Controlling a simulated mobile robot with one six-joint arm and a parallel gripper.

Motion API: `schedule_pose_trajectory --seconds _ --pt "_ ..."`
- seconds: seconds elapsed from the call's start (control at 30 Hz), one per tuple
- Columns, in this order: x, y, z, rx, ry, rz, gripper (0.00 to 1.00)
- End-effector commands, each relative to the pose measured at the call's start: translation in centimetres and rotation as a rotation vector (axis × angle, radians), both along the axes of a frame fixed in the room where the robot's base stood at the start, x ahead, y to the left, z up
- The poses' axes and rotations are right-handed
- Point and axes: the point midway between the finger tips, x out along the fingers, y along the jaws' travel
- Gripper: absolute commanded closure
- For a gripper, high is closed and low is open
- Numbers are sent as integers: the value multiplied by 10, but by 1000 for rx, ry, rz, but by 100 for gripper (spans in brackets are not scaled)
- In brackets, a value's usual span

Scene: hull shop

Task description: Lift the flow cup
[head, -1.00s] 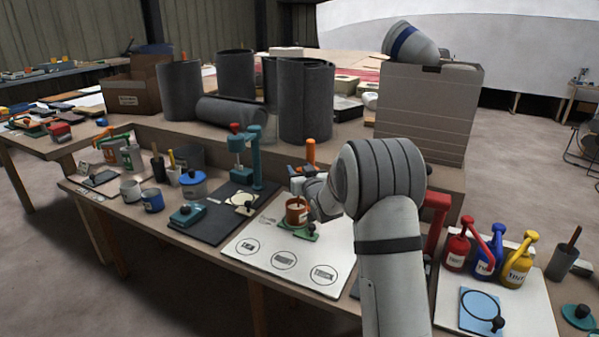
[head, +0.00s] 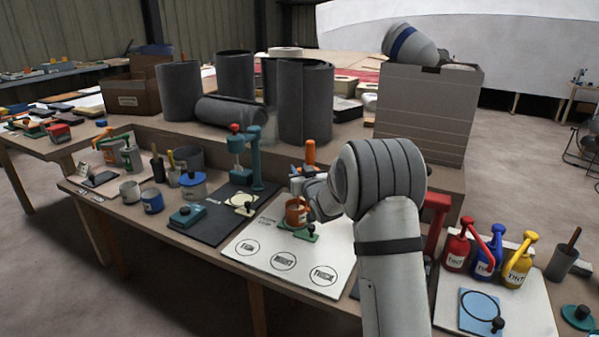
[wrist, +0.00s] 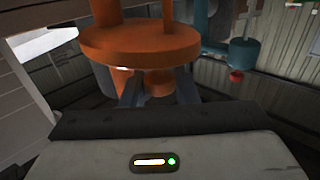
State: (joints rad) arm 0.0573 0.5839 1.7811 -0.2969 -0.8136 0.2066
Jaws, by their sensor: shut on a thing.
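My gripper (wrist: 158,88) is shut on an orange piece, which I take to be the flow cup (wrist: 140,45). In the wrist view, it shows a wide round disc and a narrower knob between the two fingers. The top of the piece is cut off by the frame edge. In the head view, my arm reaches over the bench and my wrist hides most of the grip. An orange cup with a pale label (head: 297,213) shows just below and left of my wrist, and an orange upright post (head: 310,152) shows behind it. I cannot tell how these two join the held piece.
A white card with printed circles (head: 258,262) lies in front, with a green plate (head: 302,237) on it. A teal stand (head: 256,160) is to the left. Red, blue and yellow tint bottles (head: 517,270) stand to the right. Grey rolls (head: 304,100) stand behind.

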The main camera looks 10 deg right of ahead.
Motion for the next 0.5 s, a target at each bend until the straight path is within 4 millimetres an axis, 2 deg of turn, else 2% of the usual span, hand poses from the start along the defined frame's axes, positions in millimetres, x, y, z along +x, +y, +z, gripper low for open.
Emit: schedule_pose_trajectory --seconds 0.3,0.4,0.5 --pt "1 0 84 1 -10 0 100" --pt "1 0 103 0 -10 1 100" --pt "1 0 112 1 -8 0 100"
